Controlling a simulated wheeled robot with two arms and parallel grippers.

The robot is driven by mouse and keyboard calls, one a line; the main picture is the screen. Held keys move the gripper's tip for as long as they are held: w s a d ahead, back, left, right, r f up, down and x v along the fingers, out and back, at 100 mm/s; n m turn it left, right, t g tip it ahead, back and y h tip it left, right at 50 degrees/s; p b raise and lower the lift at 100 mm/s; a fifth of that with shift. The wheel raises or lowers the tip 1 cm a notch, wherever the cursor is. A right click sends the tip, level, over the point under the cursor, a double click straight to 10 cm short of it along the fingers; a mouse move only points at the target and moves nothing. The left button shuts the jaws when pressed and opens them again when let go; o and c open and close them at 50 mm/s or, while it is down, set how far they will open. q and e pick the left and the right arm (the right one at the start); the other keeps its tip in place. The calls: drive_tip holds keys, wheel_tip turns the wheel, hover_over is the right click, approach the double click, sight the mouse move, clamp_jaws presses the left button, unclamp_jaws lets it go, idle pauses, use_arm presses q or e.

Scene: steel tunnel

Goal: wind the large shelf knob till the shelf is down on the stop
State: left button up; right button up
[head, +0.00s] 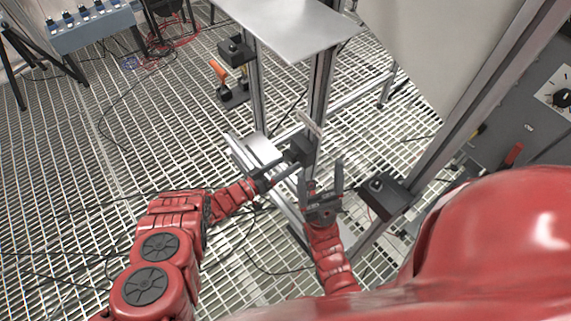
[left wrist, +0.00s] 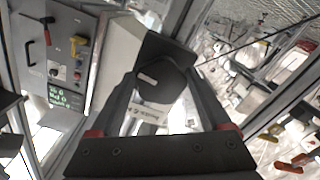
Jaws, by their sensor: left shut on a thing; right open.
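My left gripper (head: 284,174) is shut on a dark round knob (left wrist: 160,82), which sits between its two fingers in the left wrist view. In the head view the fingers reach a dark block (head: 300,149) on a metal post, and the knob itself is mostly hidden there. A broad flat metal plate (head: 288,22) lies level near the top of the posts. A smaller light plate (head: 257,150) sits low, left of the dark block. I cannot tell which plate is the shelf, nor make out the stop. My right gripper (head: 322,188) is open and empty, right of the post.
A small black box with a knob (head: 385,192) stands right of my right gripper. A grey panel with a dial (head: 563,98) and red lever (head: 513,154) is at the right. An orange handle (head: 218,70) stands behind left. Cables lie on the open grating floor at left.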

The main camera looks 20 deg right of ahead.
use_arm(q)
drive_tip(key=shift+f, duration=0.1)
idle(0.3)
drive_tip(key=o, duration=1.2)
drive_tip(key=p+v, duration=0.1)
drive_tip(key=v, duration=1.6)
drive_tip(key=shift+a, duration=0.2)
drive_tip(key=shift+s, duration=0.1)
